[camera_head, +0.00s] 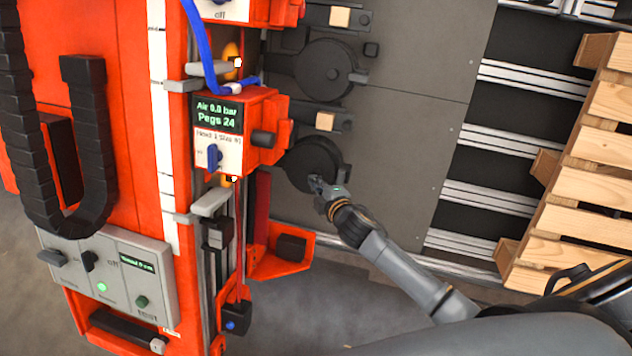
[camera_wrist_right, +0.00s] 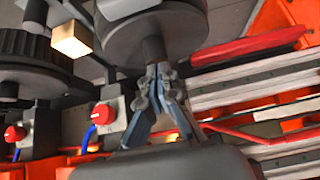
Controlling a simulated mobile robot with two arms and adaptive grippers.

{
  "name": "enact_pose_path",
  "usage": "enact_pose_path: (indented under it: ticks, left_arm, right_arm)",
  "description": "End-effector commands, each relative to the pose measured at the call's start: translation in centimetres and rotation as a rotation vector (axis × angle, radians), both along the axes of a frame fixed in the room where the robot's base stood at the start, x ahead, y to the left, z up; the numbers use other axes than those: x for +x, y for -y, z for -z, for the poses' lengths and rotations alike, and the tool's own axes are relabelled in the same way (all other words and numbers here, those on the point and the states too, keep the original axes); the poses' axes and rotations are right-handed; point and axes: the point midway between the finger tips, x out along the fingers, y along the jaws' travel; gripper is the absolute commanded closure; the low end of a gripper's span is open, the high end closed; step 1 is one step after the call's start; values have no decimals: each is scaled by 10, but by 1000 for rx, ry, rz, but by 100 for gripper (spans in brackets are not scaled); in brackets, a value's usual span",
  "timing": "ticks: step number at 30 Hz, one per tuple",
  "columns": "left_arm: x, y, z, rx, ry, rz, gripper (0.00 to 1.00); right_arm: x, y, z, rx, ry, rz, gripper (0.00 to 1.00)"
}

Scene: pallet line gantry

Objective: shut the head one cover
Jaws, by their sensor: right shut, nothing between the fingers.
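The orange head unit (camera_head: 220,140) carries a green display and a label that seems to read "Head 1". A dark round cover-like disc (camera_head: 308,160) lies just right of it; I cannot tell for sure whether it is the head one cover, or how far it is open. My right gripper (camera_head: 318,184) is at the disc's lower edge. In the right wrist view the shut fingers (camera_wrist_right: 158,72) are at the tip of a dark post (camera_wrist_right: 152,48) below a round grey disc (camera_wrist_right: 150,25), with nothing held. My left gripper is not in view.
A second dark disc (camera_head: 325,70) sits farther up the grey plate (camera_head: 420,60). An orange flap (camera_head: 275,262) with a black handle juts out below the head unit. A wooden pallet (camera_head: 590,170) is at the right. A blue hose (camera_head: 203,45) hangs above.

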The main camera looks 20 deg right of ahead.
Motion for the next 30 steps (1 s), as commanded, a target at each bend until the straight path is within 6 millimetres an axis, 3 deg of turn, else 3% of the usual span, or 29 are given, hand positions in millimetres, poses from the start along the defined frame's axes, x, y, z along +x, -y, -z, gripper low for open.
enact_pose_path:
  ticks: [8,15,30]
  left_arm:
    - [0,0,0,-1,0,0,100]
    - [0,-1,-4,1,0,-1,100]
    - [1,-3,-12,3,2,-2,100]
  right_arm:
    - [0,1,0,0,0,0,100]
    - [7,20,8,-1,-1,1,100]
    - [7,22,1,-1,-1,3,100]
